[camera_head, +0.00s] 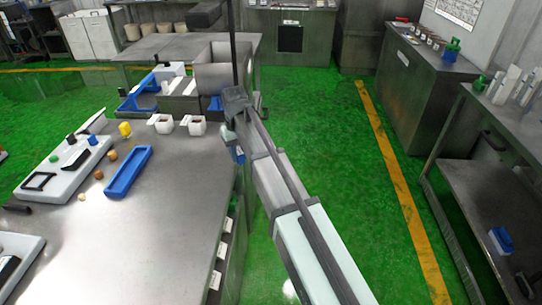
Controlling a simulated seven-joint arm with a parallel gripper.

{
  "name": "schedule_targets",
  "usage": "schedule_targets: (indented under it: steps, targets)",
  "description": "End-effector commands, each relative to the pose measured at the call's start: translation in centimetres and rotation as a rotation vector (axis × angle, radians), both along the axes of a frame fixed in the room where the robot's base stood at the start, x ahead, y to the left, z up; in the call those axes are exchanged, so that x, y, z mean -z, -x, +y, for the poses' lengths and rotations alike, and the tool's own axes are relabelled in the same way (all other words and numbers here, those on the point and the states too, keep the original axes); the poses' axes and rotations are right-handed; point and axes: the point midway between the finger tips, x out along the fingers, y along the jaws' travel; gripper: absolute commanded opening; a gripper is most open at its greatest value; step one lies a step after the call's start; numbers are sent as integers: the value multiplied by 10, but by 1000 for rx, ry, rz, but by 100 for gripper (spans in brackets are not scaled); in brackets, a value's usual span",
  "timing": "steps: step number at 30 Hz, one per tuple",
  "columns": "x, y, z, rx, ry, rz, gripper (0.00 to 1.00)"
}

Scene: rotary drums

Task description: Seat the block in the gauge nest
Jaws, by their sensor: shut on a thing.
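My arm reaches up from the bottom right to the right edge of the steel table (165,235). My gripper (238,155) hangs there, small and dark, beside the table edge. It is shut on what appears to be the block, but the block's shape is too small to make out. I cannot tell for certain which thing is the gauge nest. A grey fixture plate (62,182) with a black frame, knobs and a dark pad lies on the left of the table.
A blue tray (128,172) lies right of the fixture plate, with small round pieces (98,175) between. White cups (196,125), a yellow piece (125,129) and a grey box (215,75) stand toward the back. The table's front middle is clear.

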Motion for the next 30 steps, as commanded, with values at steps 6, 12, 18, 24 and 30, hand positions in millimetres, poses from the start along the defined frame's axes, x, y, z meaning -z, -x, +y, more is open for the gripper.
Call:
schedule_targets:
  steps: [6,12,18,24,30]
  targets:
    - [-9,14,87,-128,0,0,0]
    - [-17,37,162,-239,-1,-1,0]
    - [-25,68,235,-351,-1,-1,0]
    - [-33,107,305,-458,-1,-1,0]
    - [-41,153,370,-564,-1,-1,0]
